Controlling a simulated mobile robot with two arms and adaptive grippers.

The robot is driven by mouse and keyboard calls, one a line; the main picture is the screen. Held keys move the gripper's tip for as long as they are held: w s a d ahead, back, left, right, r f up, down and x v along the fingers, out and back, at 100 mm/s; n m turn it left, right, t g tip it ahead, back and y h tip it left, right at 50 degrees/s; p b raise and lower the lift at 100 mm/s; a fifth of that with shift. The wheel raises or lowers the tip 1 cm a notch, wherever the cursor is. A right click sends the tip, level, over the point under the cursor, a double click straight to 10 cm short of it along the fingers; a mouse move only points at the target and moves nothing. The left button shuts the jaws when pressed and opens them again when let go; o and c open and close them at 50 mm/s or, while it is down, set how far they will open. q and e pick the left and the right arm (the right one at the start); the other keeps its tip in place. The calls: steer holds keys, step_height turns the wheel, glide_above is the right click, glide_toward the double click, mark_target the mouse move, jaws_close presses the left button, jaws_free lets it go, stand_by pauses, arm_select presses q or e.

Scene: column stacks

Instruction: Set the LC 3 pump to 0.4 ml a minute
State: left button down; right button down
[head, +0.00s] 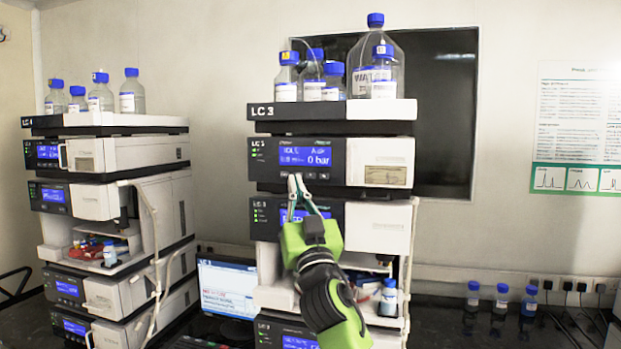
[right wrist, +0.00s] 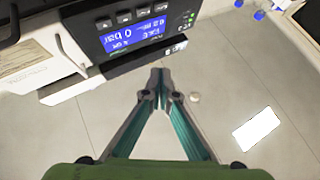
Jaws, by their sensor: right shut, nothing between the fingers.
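The LC 3 stack (head: 332,113) stands in the middle of the head view. Its pump module (head: 380,160) has a blue display (head: 305,155) showing "IDLE" and "0 bar"; the smaller text is unclear. Small buttons (head: 322,175) sit in a row below the display. The display also shows upside down in the right wrist view (right wrist: 133,37), with the button row (right wrist: 125,18) above it. My right gripper (head: 296,181) is shut and empty, its tips in front of the panel's lower edge near the left buttons. In the right wrist view its tips (right wrist: 160,76) appear beside the panel; contact cannot be told.
Blue-capped bottles (head: 312,80) stand on top of the stack. Another instrument stack (head: 120,195) is at left with a laptop (head: 228,288) between. Small bottles (head: 501,298) and wall sockets (head: 548,283) are at right. A dark screen (head: 440,115) hangs behind.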

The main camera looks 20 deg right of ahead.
mark_target(308, 181)
steer(key=shift+w, duration=0.1)
steer(key=shift+w+d+b, duration=0.55)
steer(key=shift+w+d, duration=0.25)
steer(key=shift+w, duration=0.4)
steer(key=shift+w+d+b, duration=0.55)
steer(key=shift+w+d, duration=0.3)
steer(key=shift+w, duration=0.35)
steer(key=shift+w+d+b, duration=0.55)
steer(key=shift+w+d, duration=0.25)
steer(key=shift+w, duration=0.4)
steer(key=shift+w+d+b, duration=0.25)
steer(key=shift+w+b, duration=0.1)
steer(key=shift+w+d+b, duration=0.25)
steer(key=shift+w+b, duration=0.05)
steer(key=shift+b, duration=0.05)
steer(key=shift+s+a, duration=0.1)
steer(key=shift+s+a+p, duration=0.35)
steer(key=shift+s+p, duration=0.1)
steer(key=shift+s, duration=0.15)
